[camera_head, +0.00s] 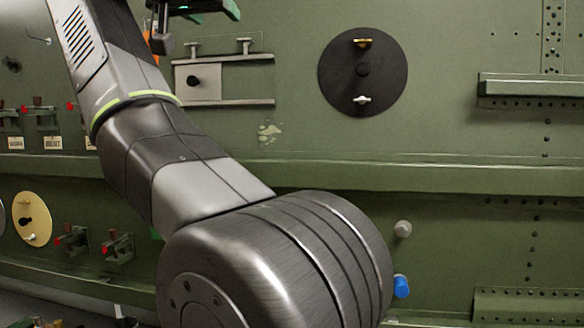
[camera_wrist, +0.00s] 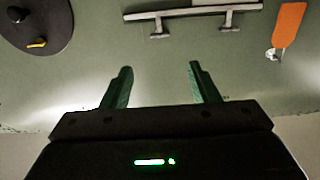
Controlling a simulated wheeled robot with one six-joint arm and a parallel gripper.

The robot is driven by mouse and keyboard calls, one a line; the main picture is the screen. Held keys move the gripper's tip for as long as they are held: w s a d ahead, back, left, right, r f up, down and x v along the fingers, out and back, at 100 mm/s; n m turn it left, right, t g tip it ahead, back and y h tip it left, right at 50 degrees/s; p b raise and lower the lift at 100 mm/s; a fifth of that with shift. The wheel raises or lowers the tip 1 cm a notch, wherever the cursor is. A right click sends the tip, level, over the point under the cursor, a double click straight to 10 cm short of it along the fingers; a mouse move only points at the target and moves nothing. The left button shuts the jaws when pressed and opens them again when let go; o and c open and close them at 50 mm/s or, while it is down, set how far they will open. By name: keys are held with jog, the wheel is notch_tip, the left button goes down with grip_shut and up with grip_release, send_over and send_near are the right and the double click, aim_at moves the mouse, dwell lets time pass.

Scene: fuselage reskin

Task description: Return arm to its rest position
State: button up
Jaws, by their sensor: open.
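My gripper (camera_wrist: 160,80) shows in the wrist view with its two green fingers spread apart and nothing between them. It faces a green fuselage panel (camera_wrist: 95,50). In the head view only a dark part of my gripper shows at the top edge, left of centre; its fingertips cannot be made out there. My grey arm runs from the lower middle of the head view up to the top left, in front of the green fuselage wall (camera_head: 460,130).
A black disc (camera_head: 340,88) with a yellow and a white latch sits on the wall. A rail bracket (camera_head: 225,102) is left of it. A ledge (camera_head: 530,88) juts out at right. A tan disc (camera_head: 30,222), red-tipped clamps (camera_head: 75,240) and a blue knob (camera_head: 401,287) sit lower. An orange tag (camera_wrist: 289,24) shows in the wrist view.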

aim_at(243, 40)
jog(key=w+d+p, duration=0.1)
jog(key=w, duration=0.3)
jog(key=w+p, duration=0.1)
jog(key=w, duration=0.4)
jog(key=w+d+p, duration=0.1)
jog(key=w, duration=0.3)
jog(key=shift+w+d+r+p, duration=0.1)
jog(key=shift+w+d+p, duration=0.05)
jog(key=shift+d+p, duration=0.25)
jog(key=shift+w+n, duration=0.15)
jog(key=shift+n, duration=0.25)
jog(key=n, duration=0.2)
jog(key=shift+s+a+n+p, duration=0.1)
jog(key=shift+s+n+p, duration=0.2)
jog(key=shift+n, duration=0.1)
jog(key=shift+w+n, duration=0.2)
jog(key=shift+n, duration=0.6)
jog(key=shift+s+n+p, duration=0.1)
jog(key=shift+n+p, duration=0.3)
jog(key=shift+n, duration=0.5)
jog(key=n, duration=0.3)
jog(key=shift+p, duration=0.3)
jog(key=shift+s+a+f+n, duration=0.15)
jog(key=shift+s+f+n, duration=0.15)
jog(key=shift+n, duration=0.1)
jog(key=shift+s+a+r+b, duration=0.15)
jog(key=shift+s+b, duration=0.3)
jog(key=shift+s, duration=0.6)
